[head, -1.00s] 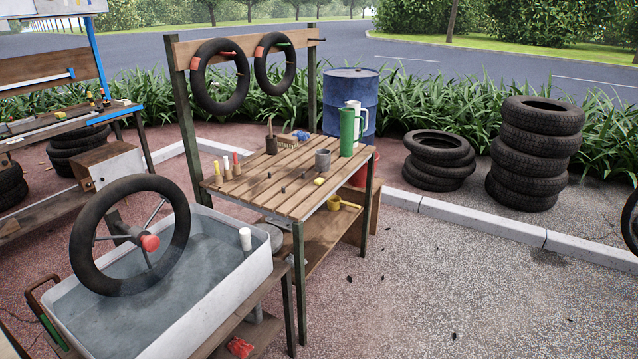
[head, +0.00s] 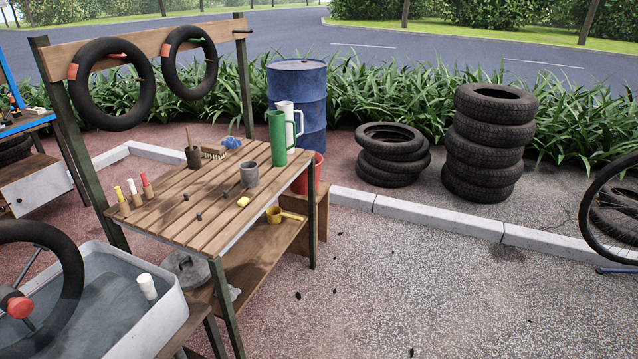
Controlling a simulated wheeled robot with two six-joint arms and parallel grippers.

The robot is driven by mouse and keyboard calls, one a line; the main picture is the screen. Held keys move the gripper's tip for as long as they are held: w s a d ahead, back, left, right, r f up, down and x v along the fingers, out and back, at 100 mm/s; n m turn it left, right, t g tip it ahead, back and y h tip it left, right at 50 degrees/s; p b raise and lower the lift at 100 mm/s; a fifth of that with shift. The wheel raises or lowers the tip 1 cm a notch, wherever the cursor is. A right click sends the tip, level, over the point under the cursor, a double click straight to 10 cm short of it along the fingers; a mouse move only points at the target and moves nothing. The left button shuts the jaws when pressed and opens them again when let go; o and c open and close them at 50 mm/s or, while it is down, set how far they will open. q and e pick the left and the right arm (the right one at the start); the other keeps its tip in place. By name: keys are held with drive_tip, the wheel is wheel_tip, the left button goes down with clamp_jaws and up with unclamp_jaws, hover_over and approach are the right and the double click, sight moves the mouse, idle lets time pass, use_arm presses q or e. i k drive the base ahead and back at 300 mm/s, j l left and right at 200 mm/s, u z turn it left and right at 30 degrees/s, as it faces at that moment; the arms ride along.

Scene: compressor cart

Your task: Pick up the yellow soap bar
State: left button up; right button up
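A small yellow soap bar (head: 243,202) lies on the slatted wooden workbench (head: 180,212), near its right edge. It is just in front of a grey cup (head: 249,174). Nothing covers it. Neither of my grippers is in the head view.
The bench also holds a green jug (head: 277,140), a white jug (head: 290,118), a brush (head: 214,153) and several small dark pieces. A water basin (head: 150,326) stands at front left. Gravel at right is open.

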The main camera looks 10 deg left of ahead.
sight(243, 201)
drive_tip(key=i+l, duration=0.15)
drive_tip(key=i, duration=0.4)
drive_tip(key=i+l+z, duration=0.1)
drive_tip(key=i, duration=0.5)
drive_tip(key=i+l, duration=0.2)
drive_tip(key=i, duration=0.35)
